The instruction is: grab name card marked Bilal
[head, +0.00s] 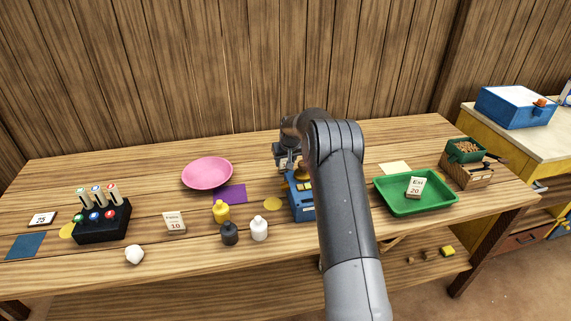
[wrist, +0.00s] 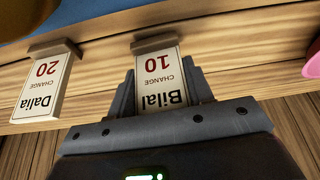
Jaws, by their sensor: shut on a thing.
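The name card marked Bilal (wrist: 157,68) shows upside down in the wrist view, white with "CHANGE 10" and a wooden base. My gripper (wrist: 162,90) has a finger on each side of it and is shut on it. Whether the card's base rests on the wood behind it, I cannot tell. A card marked Dalia (wrist: 45,85), "CHANGE 20", stands beside it on the left, apart from the fingers. In the head view my gripper (head: 288,160) is over the far middle of the table, by the blue balance (head: 301,207). The Bilal card is not discernible there.
A pink plate (head: 207,171) lies left of my gripper. A green tray (head: 435,204) on the right holds a card marked Esi (head: 415,187). A black rack (head: 102,222) is at left.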

